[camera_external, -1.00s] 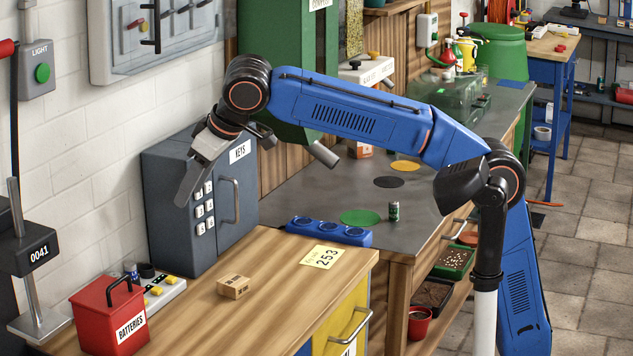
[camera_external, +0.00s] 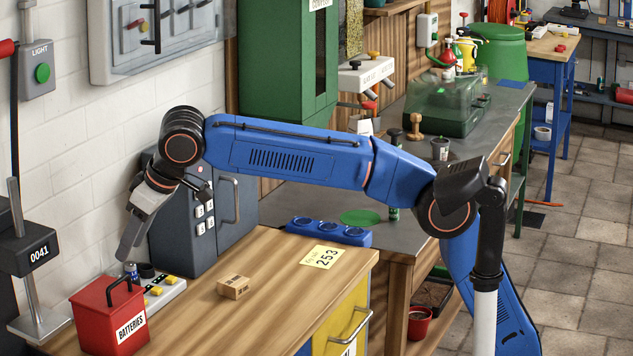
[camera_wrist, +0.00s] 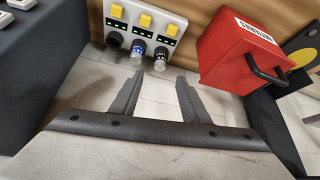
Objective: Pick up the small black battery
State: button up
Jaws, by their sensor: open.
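In the wrist view the charger (camera_wrist: 146,18), with yellow buttons, holds three battery-like things in a row. A small black one with a pale end (camera_wrist: 160,56) is at the right, a blue one (camera_wrist: 137,48) in the middle, and a wider black one (camera_wrist: 114,41) at the left. My gripper (camera_wrist: 159,76) is open and empty, its fingertips just short of the row, roughly in line with the small black battery. In the external view my gripper (camera_external: 125,255) points down above the charger (camera_external: 166,291); the small black battery cannot be made out there.
The red batteries box (camera_external: 113,318) with a raised handle stands close beside the charger. The grey key cabinet (camera_external: 222,200) stands on the other side, against the wall. A small cardboard box (camera_external: 234,288) lies on the wooden bench top (camera_external: 270,270), which is mostly clear.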

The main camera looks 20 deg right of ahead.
aim_at(118, 275)
jog(key=x, duration=0.9)
grip_shut()
